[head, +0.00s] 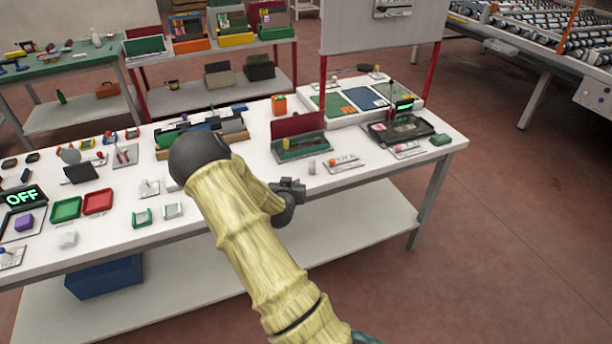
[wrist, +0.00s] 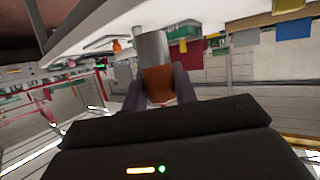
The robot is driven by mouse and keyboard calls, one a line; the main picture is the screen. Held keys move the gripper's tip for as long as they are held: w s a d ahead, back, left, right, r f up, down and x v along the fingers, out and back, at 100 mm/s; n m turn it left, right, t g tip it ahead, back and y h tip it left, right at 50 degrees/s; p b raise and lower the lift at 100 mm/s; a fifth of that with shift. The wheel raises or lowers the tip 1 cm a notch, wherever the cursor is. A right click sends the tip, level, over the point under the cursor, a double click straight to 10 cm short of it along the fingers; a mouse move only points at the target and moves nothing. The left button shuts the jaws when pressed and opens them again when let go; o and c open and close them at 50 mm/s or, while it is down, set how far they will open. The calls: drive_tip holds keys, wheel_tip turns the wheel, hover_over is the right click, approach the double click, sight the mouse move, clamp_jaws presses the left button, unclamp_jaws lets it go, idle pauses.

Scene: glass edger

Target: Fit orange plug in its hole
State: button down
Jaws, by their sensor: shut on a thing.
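My gripper (head: 291,186) is at the front edge of the white table, right of the middle in the head view. In the wrist view my gripper (wrist: 158,90) is shut on the orange plug (wrist: 157,80), held between its two dark fingers. A grey cylinder (wrist: 150,47) shows directly beyond the orange part; I cannot tell whether it belongs to the plug. The plug cannot be made out in the head view. A small light plate with orange and dark marks (head: 345,162) lies right of my gripper. I cannot make out the plug's hole.
The white table (head: 330,183) is crowded. A small grey cylinder (head: 311,167) stands close to my gripper. A green tray with a red back panel (head: 300,146) stands behind it, and a dark tray (head: 402,130) at the right. The floor at the front right is clear.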

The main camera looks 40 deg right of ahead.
drive_tip(key=a+f+n+t+y, duration=0.1)
drive_tip(key=a+f+n+y, duration=0.1)
drive_tip(key=a, duration=0.6)
drive_tip(key=s+a+f+n+t+y, duration=0.1)
drive_tip(key=a+f+n+y, duration=0.2)
drive_tip(key=a, duration=0.6)
drive_tip(key=a+f+n+t+y, duration=0.1)
drive_tip(key=a+f+n+y, duration=0.2)
drive_tip(key=a, duration=0.6)
wheel_tip(320, 180, down, 3)
drive_tip(key=shift+s+r+y, duration=0.1)
drive_tip(key=shift+s+y, duration=0.05)
drive_tip(key=shift+y, duration=0.45)
drive_tip(key=shift+a, duration=0.1)
